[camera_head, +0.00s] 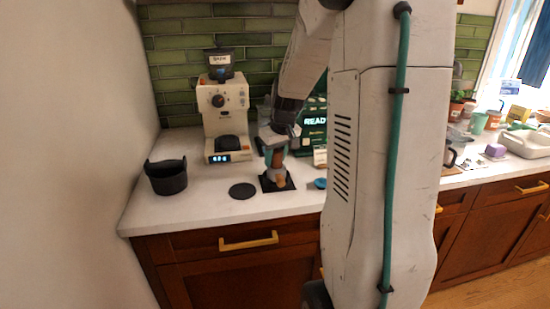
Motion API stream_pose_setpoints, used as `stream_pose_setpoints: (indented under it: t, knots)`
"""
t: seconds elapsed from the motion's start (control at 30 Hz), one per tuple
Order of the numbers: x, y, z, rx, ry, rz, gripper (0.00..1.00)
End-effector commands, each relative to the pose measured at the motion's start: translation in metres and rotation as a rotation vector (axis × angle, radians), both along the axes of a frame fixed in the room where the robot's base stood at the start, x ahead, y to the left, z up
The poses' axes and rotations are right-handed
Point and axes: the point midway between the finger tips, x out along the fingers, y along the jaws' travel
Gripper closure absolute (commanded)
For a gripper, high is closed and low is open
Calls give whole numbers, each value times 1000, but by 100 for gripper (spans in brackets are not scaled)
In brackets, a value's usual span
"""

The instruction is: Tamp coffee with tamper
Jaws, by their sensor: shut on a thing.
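My gripper (276,158) points down over the counter, shut on a brown-handled tool that looks like the tamper (278,160). Below it, a small grey and orange-brown piece that looks like the portafilter (280,181) sits on a dark square mat (267,187). The tamper's lower end is at or just above this piece; I cannot tell whether they touch. Any coffee inside is hidden.
A cream coffee grinder (225,118) stands behind left. A black bin (166,177) is at the left wall, and a black disc (242,191) lies between. A blue disc (320,183) is right of the mat. A green machine reading READY (314,122) is partly hidden by my arm.

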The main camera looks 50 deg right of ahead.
Motion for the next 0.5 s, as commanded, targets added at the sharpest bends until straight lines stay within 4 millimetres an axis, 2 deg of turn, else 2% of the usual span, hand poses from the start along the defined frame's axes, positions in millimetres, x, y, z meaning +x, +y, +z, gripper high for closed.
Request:
stream_pose_setpoints:
  t: [0.5]
  knots:
    - [1, -1, 34, -3, -3, 0, 86]
